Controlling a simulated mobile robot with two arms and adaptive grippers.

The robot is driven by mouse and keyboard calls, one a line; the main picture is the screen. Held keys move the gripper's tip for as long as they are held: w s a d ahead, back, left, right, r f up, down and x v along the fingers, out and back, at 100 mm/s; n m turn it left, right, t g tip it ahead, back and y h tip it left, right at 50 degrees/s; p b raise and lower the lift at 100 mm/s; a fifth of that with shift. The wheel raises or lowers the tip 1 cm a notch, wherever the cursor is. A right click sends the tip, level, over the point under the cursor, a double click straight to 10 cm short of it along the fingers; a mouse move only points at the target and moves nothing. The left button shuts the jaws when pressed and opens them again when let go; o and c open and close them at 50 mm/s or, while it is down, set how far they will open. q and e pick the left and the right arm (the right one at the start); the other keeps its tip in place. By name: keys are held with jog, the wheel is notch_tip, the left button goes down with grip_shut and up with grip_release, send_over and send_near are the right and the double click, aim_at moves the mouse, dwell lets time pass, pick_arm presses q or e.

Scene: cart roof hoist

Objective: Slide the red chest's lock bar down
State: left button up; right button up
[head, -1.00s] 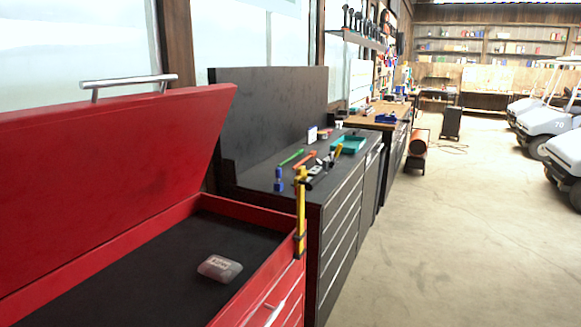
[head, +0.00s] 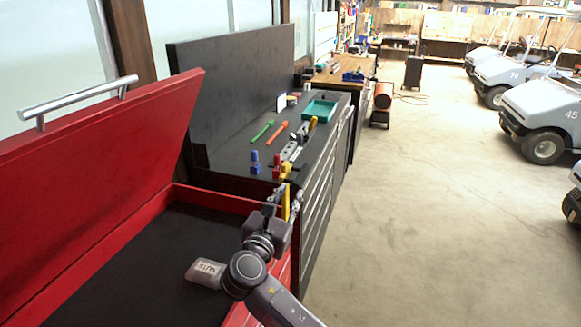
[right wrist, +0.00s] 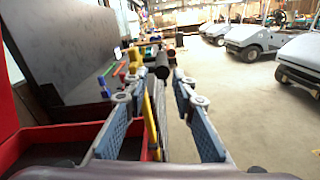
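The red chest (head: 95,150) stands at the left of the head view with its lid raised. The yellow lock bar (head: 286,204) stands upright at its right corner, partly hidden by my right gripper. My right gripper (head: 288,196) is at the bar, coming from the front. In the right wrist view its two blue-grey fingers are apart, and the yellow bar (right wrist: 151,125) shows between them, nearer the left finger. I cannot tell whether the finger touches it. My left gripper is not in view.
A white-labelled case (head: 206,272) lies in the chest. A dark workbench (head: 235,157) behind it holds a green tool (head: 262,131), an orange tool (head: 277,132) and a teal tray (head: 320,109). The floor to the right is clear, with white carts (head: 545,110) beyond.

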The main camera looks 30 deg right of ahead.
aim_at(302, 174)
jog(key=p+x, duration=0.2)
jog(key=x, duration=0.9)
jog(key=shift+d+p, duration=0.3)
jog(key=shift+p, duration=0.05)
jog(key=shift+w, duration=0.1)
jog(key=shift+c, duration=0.3)
grip_shut()
jog(key=shift+f, duration=0.1)
